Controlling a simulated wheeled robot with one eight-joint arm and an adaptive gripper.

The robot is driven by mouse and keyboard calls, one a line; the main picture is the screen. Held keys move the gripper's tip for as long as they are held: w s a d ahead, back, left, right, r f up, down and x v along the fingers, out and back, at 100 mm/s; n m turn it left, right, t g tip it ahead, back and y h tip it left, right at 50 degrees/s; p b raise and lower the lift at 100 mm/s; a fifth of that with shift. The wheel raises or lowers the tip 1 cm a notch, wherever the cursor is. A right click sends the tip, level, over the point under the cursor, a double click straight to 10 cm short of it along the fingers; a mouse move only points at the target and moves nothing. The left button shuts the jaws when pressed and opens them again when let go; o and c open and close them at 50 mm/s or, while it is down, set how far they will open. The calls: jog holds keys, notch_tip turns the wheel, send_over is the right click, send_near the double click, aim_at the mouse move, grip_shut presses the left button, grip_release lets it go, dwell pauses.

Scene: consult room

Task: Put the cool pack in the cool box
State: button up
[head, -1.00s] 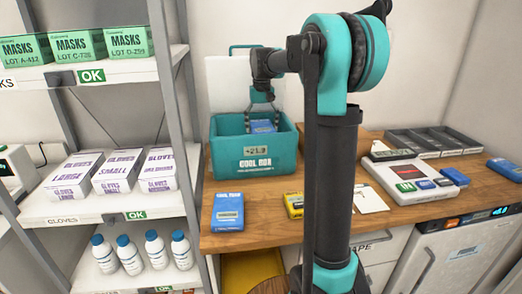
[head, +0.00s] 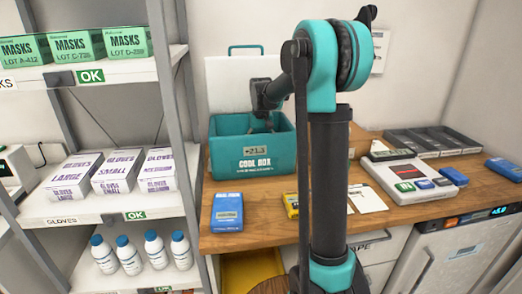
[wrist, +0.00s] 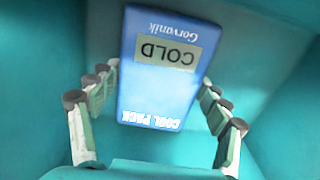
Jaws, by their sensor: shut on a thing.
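The cool box (head: 253,163) is a teal open-topped box on the wooden counter, with a small display on its front. Its white lid (head: 232,85) stands open behind it. My gripper (wrist: 160,78) is down inside the box, its fingers on either side of the blue cool pack (wrist: 165,70), and is shut on it. The pack's "COLD" panel faces the wrist camera, and teal walls surround it. In the head view the box front hides the pack and my fingertips, so I cannot tell whether the pack touches the floor.
A similar blue pack (head: 228,211) lies on the counter in front of the box. A yellow pack (head: 291,205), a white card (head: 367,198) and a white device (head: 407,181) lie to the right. A shelf rack (head: 180,120) stands close on the left.

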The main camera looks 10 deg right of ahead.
jog(key=o, duration=1.5)
jog(key=shift+f, duration=0.1)
jog(key=shift+o, duration=0.2)
notch_tip(320, 180, up, 12)
